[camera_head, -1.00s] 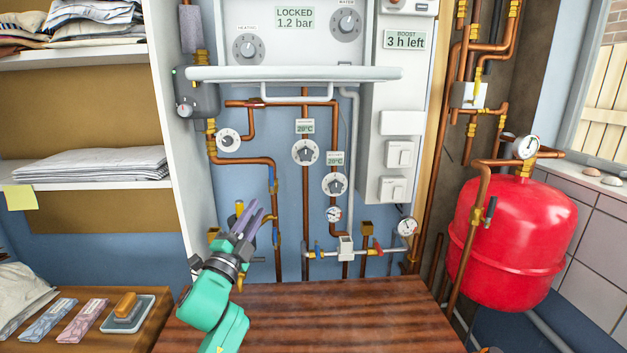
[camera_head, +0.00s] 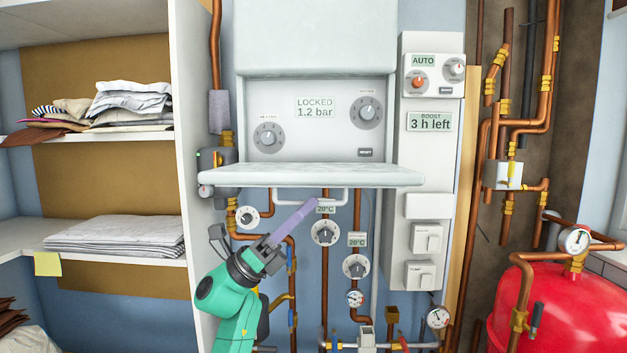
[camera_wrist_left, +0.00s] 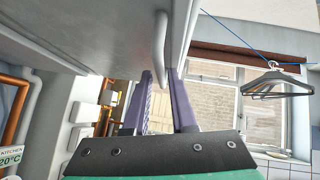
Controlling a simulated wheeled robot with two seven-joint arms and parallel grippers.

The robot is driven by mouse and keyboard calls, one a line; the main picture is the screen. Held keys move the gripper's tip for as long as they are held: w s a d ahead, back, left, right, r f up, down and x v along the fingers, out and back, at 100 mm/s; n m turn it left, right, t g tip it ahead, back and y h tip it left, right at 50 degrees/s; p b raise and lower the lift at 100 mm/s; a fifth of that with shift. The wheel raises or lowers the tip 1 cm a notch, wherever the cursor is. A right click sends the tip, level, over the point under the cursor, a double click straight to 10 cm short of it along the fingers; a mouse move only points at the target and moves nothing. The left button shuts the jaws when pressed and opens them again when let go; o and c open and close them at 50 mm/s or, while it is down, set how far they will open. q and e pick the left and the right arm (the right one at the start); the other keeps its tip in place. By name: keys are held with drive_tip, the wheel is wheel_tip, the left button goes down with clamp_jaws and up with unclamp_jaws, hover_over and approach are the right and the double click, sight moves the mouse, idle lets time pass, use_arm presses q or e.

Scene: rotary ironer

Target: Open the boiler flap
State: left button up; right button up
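The boiler flap (camera_head: 300,177) is a pale grey panel. It sticks out level below the boiler's control panel (camera_head: 315,117), which is uncovered. The flap's white bar handle (camera_head: 338,197) hangs on its underside. My right gripper is out of view.
Copper pipes, thermostat dials (camera_head: 325,232) and gauges fill the wall below the flap. A switch box (camera_head: 432,160) stands close on the right and a red tank (camera_head: 565,310) farther right. White shelves with folded linen (camera_head: 115,235) are on the left.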

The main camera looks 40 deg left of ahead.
use_arm(q)
drive_tip(key=shift+x, duration=1)
drive_tip(key=shift+s, duration=0.1)
drive_tip(key=shift+c, duration=0.2)
clamp_jaws()
idle(0.4)
